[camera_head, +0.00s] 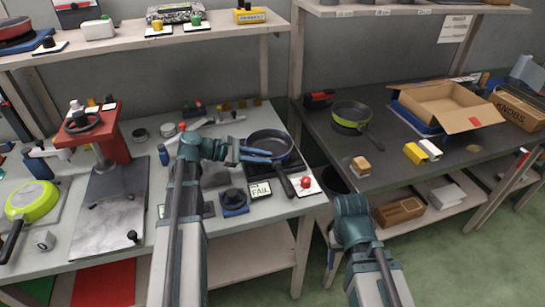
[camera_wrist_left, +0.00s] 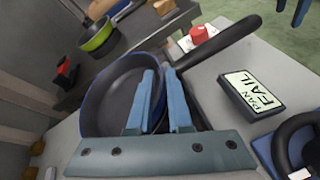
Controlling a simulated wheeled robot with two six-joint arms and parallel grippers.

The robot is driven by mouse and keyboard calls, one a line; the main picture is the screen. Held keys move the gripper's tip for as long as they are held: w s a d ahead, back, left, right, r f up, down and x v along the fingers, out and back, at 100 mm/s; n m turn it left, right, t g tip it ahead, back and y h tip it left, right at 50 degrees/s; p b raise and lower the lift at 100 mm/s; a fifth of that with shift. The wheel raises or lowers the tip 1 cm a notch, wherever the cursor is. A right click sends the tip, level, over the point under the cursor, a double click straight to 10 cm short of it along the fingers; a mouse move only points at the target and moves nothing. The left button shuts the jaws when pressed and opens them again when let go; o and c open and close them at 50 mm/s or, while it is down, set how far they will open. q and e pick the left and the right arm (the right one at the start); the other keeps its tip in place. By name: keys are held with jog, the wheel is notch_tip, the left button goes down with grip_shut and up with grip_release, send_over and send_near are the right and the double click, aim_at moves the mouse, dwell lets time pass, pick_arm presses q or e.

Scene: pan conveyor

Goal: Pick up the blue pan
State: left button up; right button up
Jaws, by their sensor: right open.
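The blue pan (camera_head: 272,147) has a dark inside and a black handle (camera_head: 285,184) that points to the front. It is at the right end of the left workbench. It also shows in the left wrist view (camera_wrist_left: 105,95), handle towards the upper right. My left gripper (camera_head: 262,155) is at the pan's near-left rim. In the left wrist view its blue fingers (camera_wrist_left: 160,75) are close together, one on each side of the pan's wall, shut on it. Whether the pan touches the surface below is hidden. My right gripper (camera_head: 331,248) is open and empty, hanging beside the bench.
A sign reading FAIL (camera_head: 260,190), a red button (camera_head: 306,182) and a dark blue-based knob (camera_head: 234,200) are close to the pan. A red press (camera_head: 112,135) stands left. A green pan (camera_head: 350,117) and an open cardboard box (camera_head: 447,104) are on the dark right-hand table.

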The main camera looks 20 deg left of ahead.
pick_arm(q)
grip_shut()
dwell(1.0)
